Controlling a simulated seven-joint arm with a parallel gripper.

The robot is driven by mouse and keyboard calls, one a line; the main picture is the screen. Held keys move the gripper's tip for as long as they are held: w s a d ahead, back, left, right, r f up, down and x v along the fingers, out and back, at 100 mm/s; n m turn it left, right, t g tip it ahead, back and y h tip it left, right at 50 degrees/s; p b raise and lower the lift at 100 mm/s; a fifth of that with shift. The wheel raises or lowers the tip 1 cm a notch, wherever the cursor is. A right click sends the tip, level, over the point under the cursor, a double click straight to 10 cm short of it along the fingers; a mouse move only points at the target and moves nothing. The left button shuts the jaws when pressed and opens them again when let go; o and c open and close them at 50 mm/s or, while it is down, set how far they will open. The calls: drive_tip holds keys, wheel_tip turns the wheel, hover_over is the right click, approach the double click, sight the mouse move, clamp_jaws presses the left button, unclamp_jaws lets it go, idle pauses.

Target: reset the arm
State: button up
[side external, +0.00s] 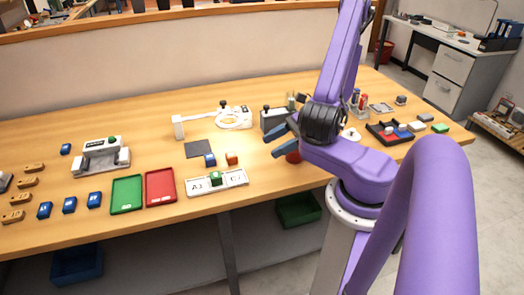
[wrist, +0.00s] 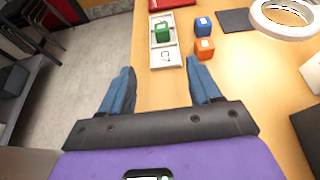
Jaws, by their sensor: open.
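My gripper (side external: 281,141) is open and empty, held above the table's front edge in the side external view. In the wrist view its two blue fingers (wrist: 158,88) are spread wide with nothing between them. Ahead of the fingers, the white labelled plate (wrist: 162,56) carries a green block (wrist: 162,32). A blue block (wrist: 203,26) and an orange block (wrist: 205,48) stand beside the plate. In the side external view the plate (side external: 236,179) lies to the left of my gripper.
The wooden table (side external: 130,215) holds a green tray (side external: 127,194), a red tray (side external: 160,187), several blue blocks and a white device (side external: 101,155). A dark box (side external: 273,119) stands close behind my gripper. A red round object (side external: 293,157) is partly hidden below it.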

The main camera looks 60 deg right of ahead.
drive_tip(key=s+a+r+m+g+h, duration=0.4)
drive_tip(key=a+m, duration=0.4)
drive_tip(key=m, duration=0.8)
drive_tip(key=s+a+r+m+g+h, duration=0.5)
drive_tip(key=a+m, duration=0.3)
drive_tip(key=m, duration=0.8)
drive_tip(key=shift+s+a+r+m, duration=0.2)
drive_tip(key=shift+s+r+m, duration=0.1)
drive_tip(key=shift+r, duration=0.6)
